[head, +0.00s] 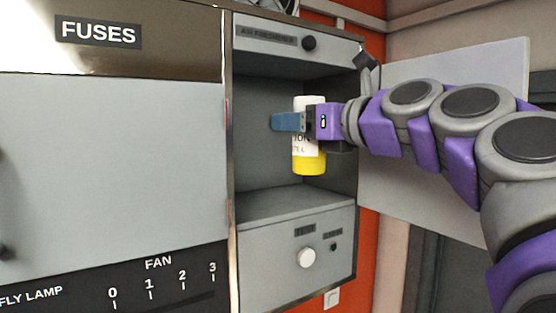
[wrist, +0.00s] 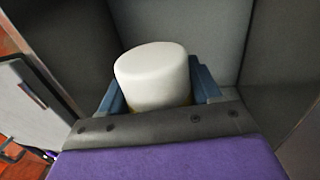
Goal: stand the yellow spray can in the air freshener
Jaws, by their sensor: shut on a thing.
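The spray can (head: 308,163) has a white top, a white label with dark print and a yellow lower part. It is upright in the open compartment of the air freshener (head: 268,205). My gripper (head: 292,122) is shut around the can's upper part from the right. The can's base appears above the compartment floor (head: 290,206), with a gap below it. In the wrist view the white cap (wrist: 152,75) stands between the blue fingers, and the compartment walls surround it. The can's lower part is hidden there.
The air freshener's open door (head: 450,70) stands out to the right behind my arm. Below the compartment is a panel with a white knob (head: 306,257). A dark knob (head: 309,43) sits above. A fuse cabinet (head: 110,150) is at left.

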